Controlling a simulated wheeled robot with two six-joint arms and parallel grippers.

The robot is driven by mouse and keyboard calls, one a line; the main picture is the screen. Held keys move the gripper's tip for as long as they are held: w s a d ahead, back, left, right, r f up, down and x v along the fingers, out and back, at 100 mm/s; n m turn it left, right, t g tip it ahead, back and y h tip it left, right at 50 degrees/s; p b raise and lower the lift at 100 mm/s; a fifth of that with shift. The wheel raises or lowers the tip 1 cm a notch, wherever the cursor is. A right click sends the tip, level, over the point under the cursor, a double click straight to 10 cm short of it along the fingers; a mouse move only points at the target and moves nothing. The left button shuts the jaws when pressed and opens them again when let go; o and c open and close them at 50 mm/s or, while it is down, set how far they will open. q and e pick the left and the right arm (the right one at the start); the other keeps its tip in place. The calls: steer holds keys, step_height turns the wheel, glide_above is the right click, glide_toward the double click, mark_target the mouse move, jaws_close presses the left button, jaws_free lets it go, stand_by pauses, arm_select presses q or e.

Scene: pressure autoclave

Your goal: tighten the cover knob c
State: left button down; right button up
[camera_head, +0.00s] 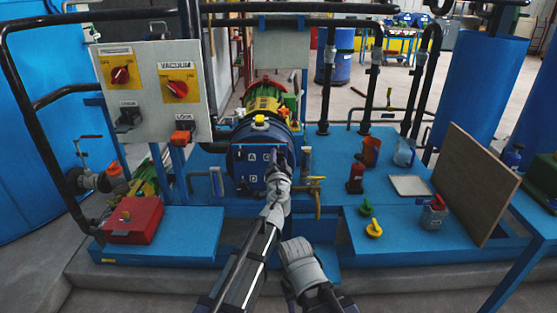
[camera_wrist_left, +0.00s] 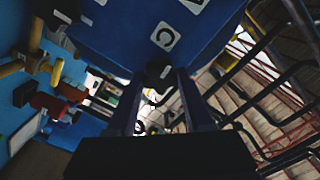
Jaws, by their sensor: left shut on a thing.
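The blue cover (camera_head: 243,168) with small white letter labels is on the front of the round blue vessel (camera_head: 245,137). My left gripper (camera_head: 279,160) is at the right side of this cover. In the left wrist view the cover (camera_wrist_left: 115,30) fills the top, with a white label reading C (camera_wrist_left: 166,39). A small dark knob (camera_wrist_left: 158,71) is beside that label. My left gripper (camera_wrist_left: 160,84) is shut on this knob, with one finger on each side. The gripper hides the knob in the head view. My right gripper's fingers do not show.
A panel with red switches (camera_head: 150,85) stands left of the vessel. A red box (camera_head: 133,219) sits on the blue bench. To the right are a white tray (camera_head: 410,186), a yellow knob-like part (camera_head: 374,228) and a leaning brown board (camera_head: 470,180). A brass valve (camera_head: 314,188) is close to my gripper.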

arm_select(q)
steer(key=m, duration=0.5)
steer(key=shift+m, duration=0.3)
steer(key=m, duration=0.4)
steer(key=shift+f, duration=0.1)
steer(key=m, duration=0.9)
steer(key=shift+s+m, duration=0.1)
steer(key=shift+m, duration=0.2)
steer(key=shift+c, duration=1.5)
jaws_free()
